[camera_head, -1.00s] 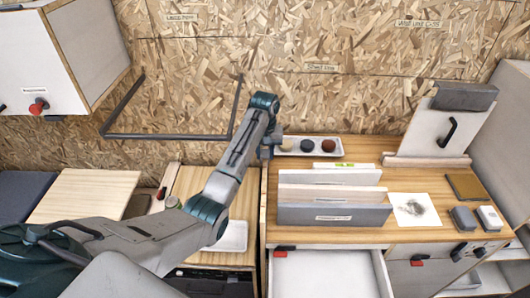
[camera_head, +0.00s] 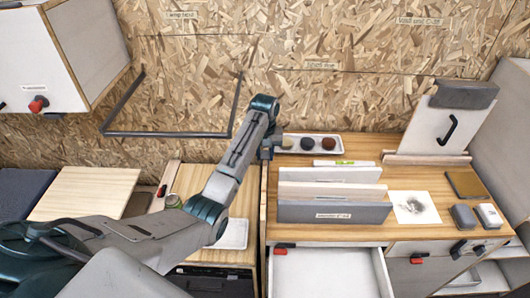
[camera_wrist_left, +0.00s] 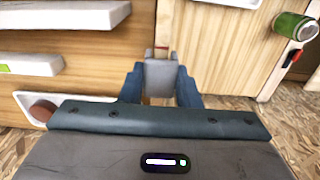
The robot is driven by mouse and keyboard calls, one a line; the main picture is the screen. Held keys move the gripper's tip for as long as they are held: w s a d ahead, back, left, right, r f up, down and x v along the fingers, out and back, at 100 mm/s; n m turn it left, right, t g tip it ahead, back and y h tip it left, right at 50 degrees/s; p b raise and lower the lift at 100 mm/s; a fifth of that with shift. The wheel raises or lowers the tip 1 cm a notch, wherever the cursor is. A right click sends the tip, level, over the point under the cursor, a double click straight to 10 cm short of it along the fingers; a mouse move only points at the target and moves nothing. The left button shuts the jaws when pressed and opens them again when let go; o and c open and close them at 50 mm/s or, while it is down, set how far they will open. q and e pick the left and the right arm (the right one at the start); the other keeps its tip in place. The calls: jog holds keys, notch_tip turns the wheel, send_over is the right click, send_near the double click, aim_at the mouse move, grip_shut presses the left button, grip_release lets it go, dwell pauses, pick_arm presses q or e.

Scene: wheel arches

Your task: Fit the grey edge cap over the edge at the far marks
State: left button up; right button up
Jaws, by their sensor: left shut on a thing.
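The grey edge cap (camera_wrist_left: 161,76) sits between the fingers of my left gripper (camera_wrist_left: 161,88) in the left wrist view. The gripper is shut on it. Just beyond the cap is the upright wooden edge (camera_wrist_left: 163,25) between two wood surfaces. The cap overlaps this edge in the picture; I cannot tell whether it touches it. In the head view my left gripper (camera_head: 268,149) is small and partly hidden by its wrist, beside the back left of the right-hand bench; the cap cannot be made out there. My right gripper is not in view.
The right-hand bench (camera_head: 420,178) holds a white tray (camera_head: 328,154) with round pieces, upright boards (camera_head: 335,213) and a leaning white panel (camera_head: 430,127). An open drawer (camera_head: 325,272) juts out in front. A dark bent rail (camera_head: 165,134) is at the back left wall.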

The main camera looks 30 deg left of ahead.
pick_arm(q)
jog(key=shift+f, duration=0.1)
dwell(0.3)
jog(key=shift+f, duration=0.25)
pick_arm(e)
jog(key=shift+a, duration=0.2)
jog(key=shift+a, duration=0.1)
pick_arm(q)
jog(key=shift+f, duration=0.4)
jog(key=o, duration=1)
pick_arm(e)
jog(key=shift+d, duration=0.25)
